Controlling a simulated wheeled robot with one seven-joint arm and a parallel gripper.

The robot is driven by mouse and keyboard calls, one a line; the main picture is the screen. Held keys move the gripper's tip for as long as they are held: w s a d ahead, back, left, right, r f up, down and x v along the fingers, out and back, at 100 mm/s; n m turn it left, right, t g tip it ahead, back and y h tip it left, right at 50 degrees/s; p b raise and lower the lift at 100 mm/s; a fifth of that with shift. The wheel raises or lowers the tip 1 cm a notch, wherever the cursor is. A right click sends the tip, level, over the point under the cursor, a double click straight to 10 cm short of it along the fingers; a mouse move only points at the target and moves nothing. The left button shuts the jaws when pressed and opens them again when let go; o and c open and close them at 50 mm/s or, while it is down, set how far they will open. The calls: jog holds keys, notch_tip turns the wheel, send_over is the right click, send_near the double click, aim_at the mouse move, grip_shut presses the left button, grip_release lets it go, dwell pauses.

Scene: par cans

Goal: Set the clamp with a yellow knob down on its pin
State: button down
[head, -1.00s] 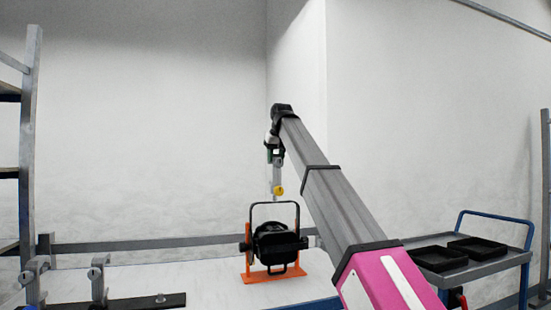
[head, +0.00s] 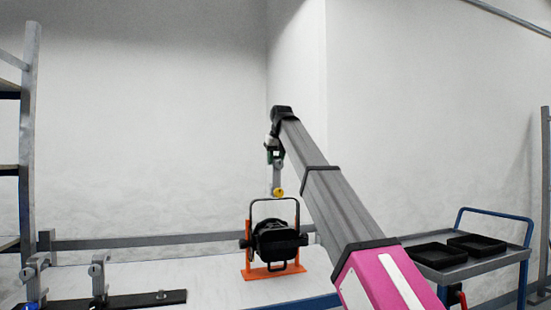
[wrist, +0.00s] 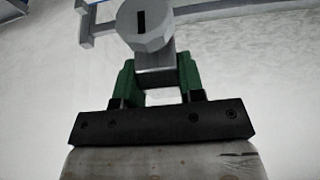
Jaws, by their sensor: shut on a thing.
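The clamp with a yellow knob (head: 277,178) hangs upright from my gripper (head: 273,155) in the head view, its yellow knob at the lower end. In the wrist view the green-padded fingers of my gripper (wrist: 158,82) are shut on the clamp's grey body (wrist: 146,24). The yellow knob does not show there. A small pin (head: 161,294) stands on the right part of a black bar (head: 130,301) at the lower left. The held clamp is well above and to the right of this pin, apart from it.
Two grey clamps (head: 98,275) stand on the bar's left part. A black par can (head: 275,241) in an orange stand (head: 262,274) is on the white table, below the held clamp. A blue-framed cart (head: 480,262) with black trays is at right, shelving (head: 28,150) at left.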

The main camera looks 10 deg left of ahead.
jog(key=shift+f, duration=0.3)
jog(key=shift+c, duration=0.4)
grip_release()
jog(key=shift+f, duration=0.1)
dwell(0.5)
jog(key=v, duration=1.1)
dwell(1.5)
dwell(0.5)
